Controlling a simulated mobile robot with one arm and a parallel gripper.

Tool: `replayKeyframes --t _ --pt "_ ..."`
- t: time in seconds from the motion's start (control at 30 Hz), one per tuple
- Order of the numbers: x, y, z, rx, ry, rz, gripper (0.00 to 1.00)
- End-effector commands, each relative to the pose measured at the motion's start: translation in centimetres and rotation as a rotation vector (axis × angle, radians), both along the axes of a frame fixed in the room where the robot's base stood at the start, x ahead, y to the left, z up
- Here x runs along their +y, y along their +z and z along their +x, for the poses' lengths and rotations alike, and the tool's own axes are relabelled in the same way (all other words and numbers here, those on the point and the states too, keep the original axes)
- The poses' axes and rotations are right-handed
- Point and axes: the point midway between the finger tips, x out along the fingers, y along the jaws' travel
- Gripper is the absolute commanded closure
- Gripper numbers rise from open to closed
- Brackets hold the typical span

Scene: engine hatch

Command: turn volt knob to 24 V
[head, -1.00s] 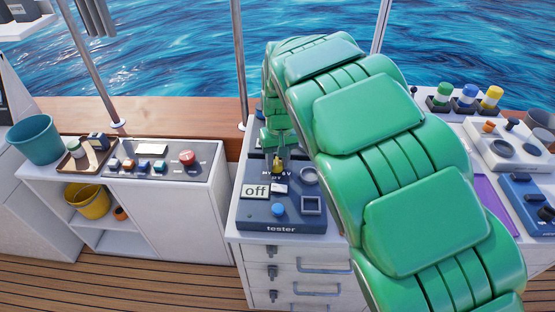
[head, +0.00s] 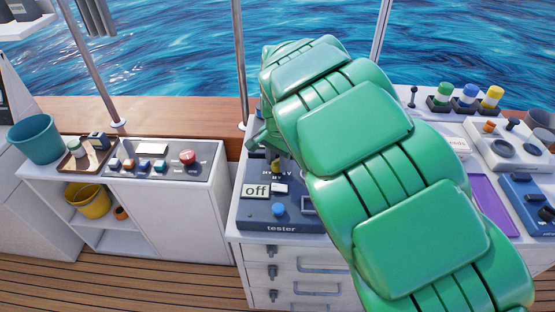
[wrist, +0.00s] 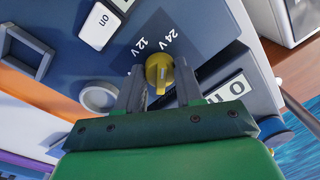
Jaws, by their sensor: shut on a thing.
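The yellow volt knob (wrist: 158,70) sits on the dark blue tester panel, with "24 V" and "12 V" printed beside it in the wrist view. My gripper (wrist: 160,77) is shut on the knob, one finger on each side. I cannot tell for sure which label the knob points at. In the head view the knob (head: 276,166) shows small below my green arm, which hides most of the gripper. The tester (head: 252,222) stands on a white drawer cabinet, its right side partly covered by my arm.
A grey control panel (head: 130,169) with a red button is to the left.

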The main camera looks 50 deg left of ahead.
Motion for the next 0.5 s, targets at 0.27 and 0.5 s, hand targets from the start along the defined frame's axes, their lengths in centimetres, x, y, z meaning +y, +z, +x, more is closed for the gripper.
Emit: replayKeyframes --t 0.27,0.5 --pt "0.05 0.05 0.04 0.0 -0.142 0.002 0.94" --pt "0.05 0.04 0.02 -0.001 -0.192 0.002 0.94"
